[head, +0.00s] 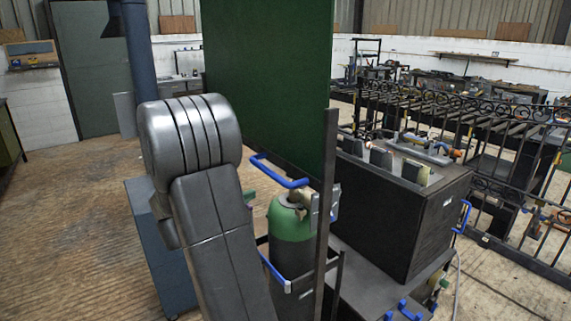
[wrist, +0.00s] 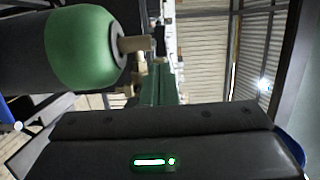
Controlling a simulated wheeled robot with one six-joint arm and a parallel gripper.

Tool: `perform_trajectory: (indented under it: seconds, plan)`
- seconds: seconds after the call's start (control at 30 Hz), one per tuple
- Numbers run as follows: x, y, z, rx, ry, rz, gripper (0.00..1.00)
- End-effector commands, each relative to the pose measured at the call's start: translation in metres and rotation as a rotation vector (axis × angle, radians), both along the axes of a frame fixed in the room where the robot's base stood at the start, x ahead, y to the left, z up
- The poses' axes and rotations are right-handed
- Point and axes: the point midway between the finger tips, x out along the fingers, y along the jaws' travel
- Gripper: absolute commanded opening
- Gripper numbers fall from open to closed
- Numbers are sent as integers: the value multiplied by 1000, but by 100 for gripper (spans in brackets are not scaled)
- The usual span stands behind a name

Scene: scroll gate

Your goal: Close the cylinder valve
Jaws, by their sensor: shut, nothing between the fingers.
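A gas cylinder (head: 291,236) with a green shoulder and dark body stands upright in a dark frame with blue handles, right of my arm in the head view. In the wrist view the cylinder (wrist: 85,48) appears on its side at upper left. Its brass valve (wrist: 135,44) points right there, with small fittings below it. In the head view the valve (head: 293,200) is small and partly covered. My gripper (wrist: 160,120) shows as a dark housing with a green light across the bottom of the wrist view, apart from the valve. It is shut and empty; its fingertips are not clear.
A tall green panel (head: 266,75) stands behind the cylinder, with a dark upright post (head: 325,215) at its right edge. A black box (head: 410,215) with tools stands to the right, then an ornate iron railing (head: 500,185). Wooden floor (head: 75,220) is clear at left.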

Motion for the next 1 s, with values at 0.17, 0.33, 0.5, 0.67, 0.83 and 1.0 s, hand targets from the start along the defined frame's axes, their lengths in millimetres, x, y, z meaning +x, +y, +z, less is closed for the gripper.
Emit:
perform_trajectory:
  seconds: [0.17,0.33,0.5,0.67,0.83,1.0]
  plan:
    - [6,-6,2,1,1,-2,0]
    - [27,-25,3,-1,2,-4,0]
    - [55,-50,3,-1,2,-5,0]
    - [79,-71,3,0,1,-4,0]
    - [97,-85,2,0,1,-2,0]
    - [105,-92,1,-1,1,0,0]
